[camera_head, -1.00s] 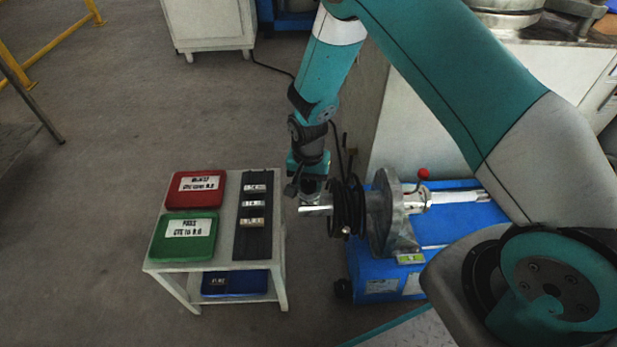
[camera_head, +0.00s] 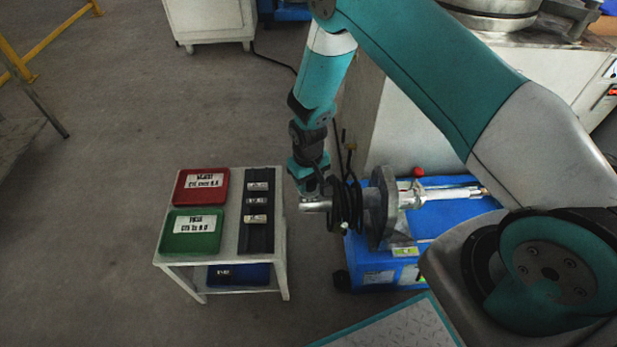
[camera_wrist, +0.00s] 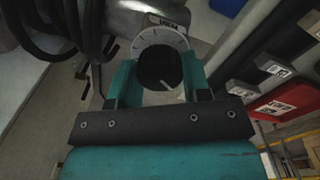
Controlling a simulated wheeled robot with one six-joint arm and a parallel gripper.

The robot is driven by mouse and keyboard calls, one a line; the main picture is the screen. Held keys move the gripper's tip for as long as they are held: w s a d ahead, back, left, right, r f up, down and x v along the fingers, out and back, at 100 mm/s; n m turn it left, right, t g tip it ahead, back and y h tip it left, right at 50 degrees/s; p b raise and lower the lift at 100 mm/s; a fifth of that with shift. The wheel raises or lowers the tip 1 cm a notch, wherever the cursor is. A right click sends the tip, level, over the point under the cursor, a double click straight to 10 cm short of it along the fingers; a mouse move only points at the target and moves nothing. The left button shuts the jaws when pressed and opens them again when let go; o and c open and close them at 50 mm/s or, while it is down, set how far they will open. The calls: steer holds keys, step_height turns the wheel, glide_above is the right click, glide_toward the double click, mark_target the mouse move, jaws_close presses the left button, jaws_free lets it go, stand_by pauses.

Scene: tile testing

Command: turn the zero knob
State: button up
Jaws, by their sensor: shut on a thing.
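The zero knob (camera_wrist: 160,68) is a dark round knob with a white pointer line, in front of a pale marked dial (camera_wrist: 158,38) in the wrist view. My gripper (camera_wrist: 160,82) is shut on the knob, one teal finger on each side. In the head view my gripper (camera_head: 307,187) points down at the left end of the blue machine's metal shaft (camera_head: 315,205). The knob is hidden there behind my gripper.
A white cart (camera_head: 275,281) stands to the left with a red tray (camera_head: 178,190), a green tray (camera_head: 180,242) and a dark rack (camera_head: 258,235) of labelled blocks. Coiled black cables (camera_head: 345,205) hang close to my gripper. A blue machine base (camera_head: 455,217) lies right.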

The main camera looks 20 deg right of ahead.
steer(key=shift+n, duration=0.3)
steer(key=o, duration=0.9)
steer(key=shift+o, duration=0.2)
step_height(320, 180, up, 18)
steer(key=p, duration=0.4)
steer(key=shift+a+f, duration=0.15)
steer(key=shift+f, duration=0.1)
